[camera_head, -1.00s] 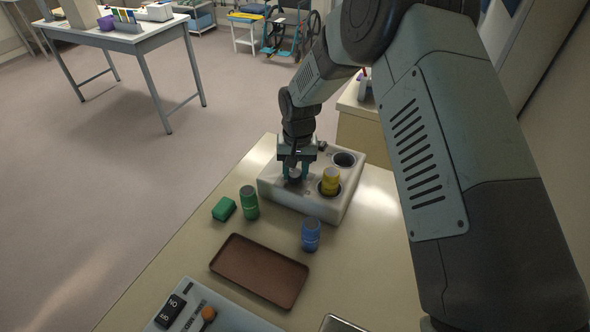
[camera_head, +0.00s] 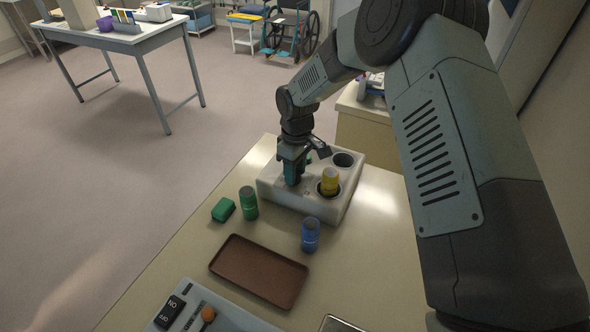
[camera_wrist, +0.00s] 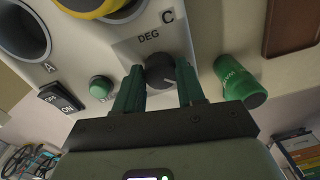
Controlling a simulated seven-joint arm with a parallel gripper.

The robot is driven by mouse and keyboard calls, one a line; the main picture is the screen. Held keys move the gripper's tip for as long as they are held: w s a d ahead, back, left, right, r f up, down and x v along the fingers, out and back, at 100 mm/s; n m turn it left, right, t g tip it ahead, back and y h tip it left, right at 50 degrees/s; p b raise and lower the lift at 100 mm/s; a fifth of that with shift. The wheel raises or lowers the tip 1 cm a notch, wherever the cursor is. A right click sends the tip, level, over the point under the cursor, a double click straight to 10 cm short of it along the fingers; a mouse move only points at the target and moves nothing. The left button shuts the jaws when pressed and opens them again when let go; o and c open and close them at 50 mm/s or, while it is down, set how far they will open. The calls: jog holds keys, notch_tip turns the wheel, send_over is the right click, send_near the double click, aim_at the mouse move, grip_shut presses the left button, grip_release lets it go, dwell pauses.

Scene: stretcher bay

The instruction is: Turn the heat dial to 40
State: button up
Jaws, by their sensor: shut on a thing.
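The heat dial is a dark round knob (camera_wrist: 160,71) under the letters DEG on the pale warmer block (camera_wrist: 205,20), in the wrist view. My gripper (camera_wrist: 161,78) is shut on it, one green finger on each side. A light mark shows on the knob; I cannot read the scale numbers. In the head view my gripper (camera_head: 294,176) is down at the left front part of the warmer block (camera_head: 320,208) and hides the dial.
A yellow vial (camera_head: 329,181) stands in one well; another well (camera_head: 344,160) is empty. A green vial (camera_head: 248,203), a green block (camera_head: 223,210), a blue vial (camera_head: 310,235), a brown tray (camera_head: 258,270) and a switch panel (camera_head: 230,320) are in front.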

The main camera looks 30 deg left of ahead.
jog(key=shift+a+n, duration=0.1)
jog(key=shift+n, duration=1.8)
jog(key=o, duration=1)
jog(key=shift+o, duration=0.2)
notch_tip(320, 180, up, 11)
jog(key=shift+w, duration=0.25)
